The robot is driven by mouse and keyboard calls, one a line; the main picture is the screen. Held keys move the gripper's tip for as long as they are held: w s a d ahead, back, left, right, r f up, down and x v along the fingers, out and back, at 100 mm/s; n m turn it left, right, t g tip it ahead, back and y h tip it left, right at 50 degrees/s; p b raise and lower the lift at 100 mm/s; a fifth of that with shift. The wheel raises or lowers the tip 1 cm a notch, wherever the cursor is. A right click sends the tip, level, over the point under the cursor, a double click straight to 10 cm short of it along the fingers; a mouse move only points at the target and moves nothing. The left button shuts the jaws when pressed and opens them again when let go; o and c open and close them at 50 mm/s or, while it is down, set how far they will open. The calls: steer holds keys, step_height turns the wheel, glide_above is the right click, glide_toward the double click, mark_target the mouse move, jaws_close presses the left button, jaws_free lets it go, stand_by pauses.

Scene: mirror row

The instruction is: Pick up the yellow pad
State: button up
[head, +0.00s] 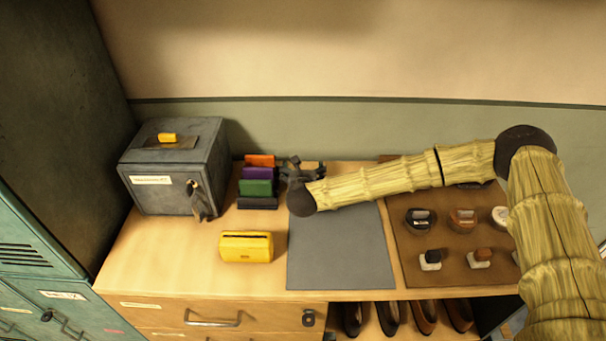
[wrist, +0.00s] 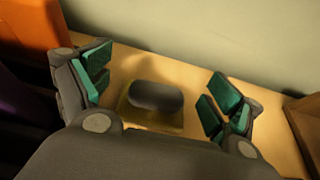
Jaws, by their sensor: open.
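In the wrist view a small yellowish square pad (wrist: 145,121) lies on the wooden top, with a dark grey rounded piece (wrist: 156,96) over its middle. My gripper (wrist: 163,92) is open, with one green-lined finger on each side of the pad and a gap on both sides. In the head view my gripper (head: 303,170) is at the back of the table, right of the coloured row, and the pad is hidden there. A separate yellow box-like piece (head: 246,247) stands near the front of the table.
An orange block (head: 261,160), also in the wrist view (wrist: 32,24), heads a row of purple, green and black ones close left of my gripper. A grey box (head: 165,195) stands left. A grey mat (head: 335,250) and brown board (head: 410,265) with several small items lie right.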

steer(key=shift+w, duration=0.1)
steer(key=shift+c, duration=0.2)
steer(key=c, duration=1.1)
steer(key=shift+o, duration=0.2)
steer(key=shift+r, duration=0.1)
steer(key=shift+r+b, duration=0.3)
steer(key=shift+b, duration=0.15)
step_height(320, 180, up, 2)
steer(key=shift+r+b, duration=0.1)
steer(key=shift+b, duration=0.55)
steer(key=s+b, duration=0.1)
steer(key=s, duration=0.4)
steer(key=s+a+r+b, duration=0.1)
steer(key=s+b, duration=0.1)
steer(key=s, duration=0.2)
steer(key=s+a+b, duration=0.1)
steer(key=s, duration=0.4)
steer(key=shift+s+a+r, duration=0.25)
steer(key=shift+s+r, duration=0.05)
steer(key=shift+r, duration=0.05)
steer(key=shift+s+r+b, duration=0.15)
steer(key=shift+s+b, duration=0.2)
steer(key=shift+s, duration=0.3)
